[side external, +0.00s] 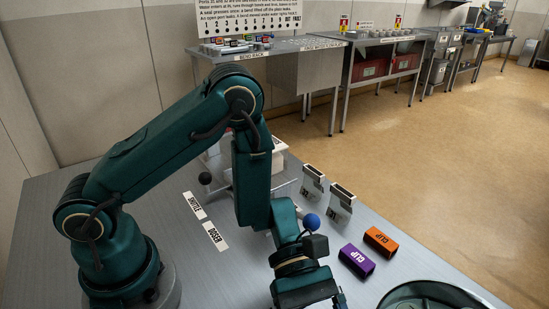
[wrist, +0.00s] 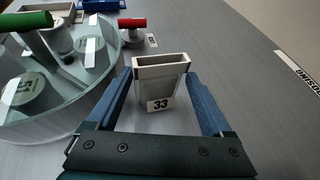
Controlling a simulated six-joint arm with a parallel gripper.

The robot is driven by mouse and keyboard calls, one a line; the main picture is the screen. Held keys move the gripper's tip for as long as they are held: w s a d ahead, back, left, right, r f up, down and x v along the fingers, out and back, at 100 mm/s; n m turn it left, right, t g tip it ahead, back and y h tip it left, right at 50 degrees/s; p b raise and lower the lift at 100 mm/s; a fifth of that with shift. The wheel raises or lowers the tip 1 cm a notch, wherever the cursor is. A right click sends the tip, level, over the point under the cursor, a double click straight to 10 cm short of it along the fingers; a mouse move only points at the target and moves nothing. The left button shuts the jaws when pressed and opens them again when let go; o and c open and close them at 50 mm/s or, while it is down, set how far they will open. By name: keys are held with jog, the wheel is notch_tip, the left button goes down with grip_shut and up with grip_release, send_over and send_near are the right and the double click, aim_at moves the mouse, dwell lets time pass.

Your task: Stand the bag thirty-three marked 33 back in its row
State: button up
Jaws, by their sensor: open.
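The bag marked 33 (wrist: 162,84) is a pale grey, open-topped pouch in the middle of the wrist view, its 33 label facing the camera. My gripper (wrist: 160,76) is open, with one blue finger on each side of the bag. Small gaps seem to show, and I cannot tell whether either finger touches it. In the side external view my gripper (side external: 312,292) is low at the bottom edge, and the bag is not visible there. Two similar bags, a rear one (side external: 313,181) and a front one (side external: 341,200), stand side by side on the table.
An orange clip (side external: 381,240) and a purple clip (side external: 357,261) lie right of my wrist. A round clear-lidded vessel (wrist: 60,85) is close on the left in the wrist view, with a red-handled part (wrist: 132,24) beyond. Grey table (wrist: 245,60) is clear on the right.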

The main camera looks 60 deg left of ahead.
jog(key=shift+x, duration=2.25)
jog(key=shift+a, duration=0.1)
jog(key=c, duration=1.1)
jog(key=shift+c, duration=0.2)
